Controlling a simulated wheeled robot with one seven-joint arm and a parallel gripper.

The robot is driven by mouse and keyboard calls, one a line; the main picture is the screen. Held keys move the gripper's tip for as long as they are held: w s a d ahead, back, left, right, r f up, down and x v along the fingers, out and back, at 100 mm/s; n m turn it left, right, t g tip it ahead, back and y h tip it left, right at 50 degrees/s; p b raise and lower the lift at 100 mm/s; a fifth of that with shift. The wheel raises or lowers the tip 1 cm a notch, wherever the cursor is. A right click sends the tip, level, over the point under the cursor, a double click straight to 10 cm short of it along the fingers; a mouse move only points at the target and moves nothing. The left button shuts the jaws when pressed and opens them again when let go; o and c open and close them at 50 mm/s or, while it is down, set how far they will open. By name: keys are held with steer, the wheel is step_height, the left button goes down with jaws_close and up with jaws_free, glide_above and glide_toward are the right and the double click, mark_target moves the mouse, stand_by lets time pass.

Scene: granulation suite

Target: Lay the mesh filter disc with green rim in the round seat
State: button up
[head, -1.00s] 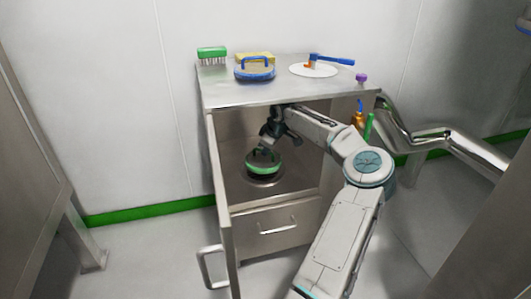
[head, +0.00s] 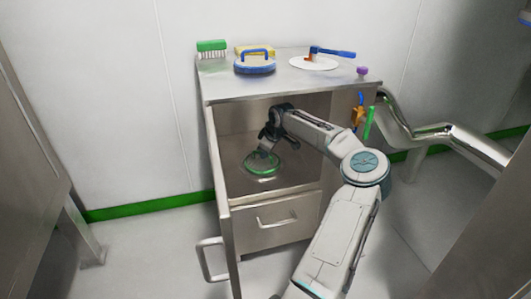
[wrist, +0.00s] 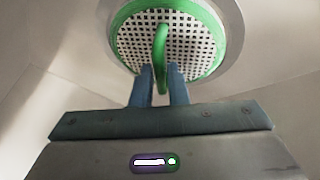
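The mesh filter disc (head: 262,170) has a green rim, a pale perforated face and a green loop handle. It lies low and about level over the round seat on the cabinet's inner floor. In the wrist view the disc (wrist: 190,45) lies within the grey ring of the round seat (wrist: 234,35), whose far side is cut off by the frame. I cannot tell whether it is fully down. My gripper (head: 264,152) reaches in from above. In the wrist view my gripper (wrist: 162,80) has its two fingers closely on either side of the loop handle.
The steel cabinet (head: 290,90) has its door (head: 222,200) open at the left and a drawer (head: 278,222) below. On top are a green brush (head: 211,46), a blue-handled round item (head: 255,64), a white disc (head: 314,63) with a blue-handled tool, and a purple knob (head: 362,71).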

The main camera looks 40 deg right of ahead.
steer(key=shift+o, duration=1.2)
steer(key=shift+r, duration=0.15)
steer(key=shift+r+p, duration=0.3)
steer(key=shift+p, duration=0.25)
steer(key=s+r, duration=0.1)
steer(key=s+r+p, duration=0.1)
steer(key=r, duration=0.1)
steer(key=shift+s+a, duration=0.2)
steer(key=shift+s, duration=0.05)
steer(key=s+a+p, duration=0.1)
steer(key=s+p, duration=0.1)
steer(key=s, duration=0.8)
steer(key=shift+s+a+f+p, duration=0.2)
steer(key=shift+s+a+p, duration=0.1)
steer(key=shift+a, duration=0.05)
steer(key=shift+r, duration=0.1)
